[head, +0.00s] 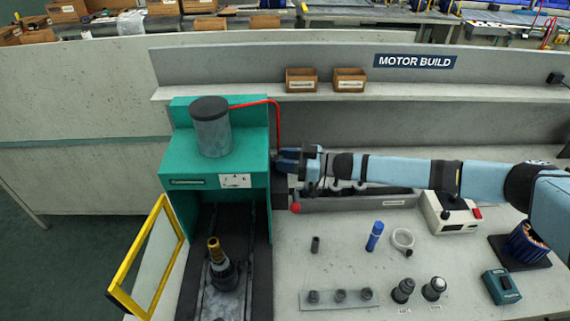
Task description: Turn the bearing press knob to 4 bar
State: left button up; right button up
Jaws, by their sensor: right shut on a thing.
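The bearing press (183,150) is a green housing with a grey cylinder (211,130) on top, standing at the left of the bench. A small white scale plate (236,181) is on its front. My right gripper (284,160) reaches in from the right and is shut at the press's right side. The knob there is hidden by the fingers, so its setting cannot be read. My left gripper is not in view.
A yellow-framed guard (148,255) stands open at the press's left. A dark part with a brass top (215,250) stands inside the press. A red hose (262,102) arches above my gripper. A blue tube (375,236) and other small parts lie on the bench.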

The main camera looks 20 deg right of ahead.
jog(key=n+g, duration=0.1)
jog(key=n+g+y+b, duration=0.1)
jog(key=g, duration=0.1)
jog(key=n+g+b, duration=0.1)
jog(key=g, duration=0.1)
jog(key=shift+w+f+y, duration=0.15)
jog(key=shift+w+y, duration=0.2)
jog(key=shift+y, duration=0.05)
jog(key=shift+w+n+g+b, duration=0.15)
jog(key=shift+n+g+b, duration=1.3)
jog(key=shift+g, duration=0.65)
jog(key=shift+r, duration=0.2)
jog(key=o, duration=0.9)
notch_tip(320, 180, up, 20)
jog(key=shift+b, duration=0.4)
jog(key=shift+f, duration=0.1)
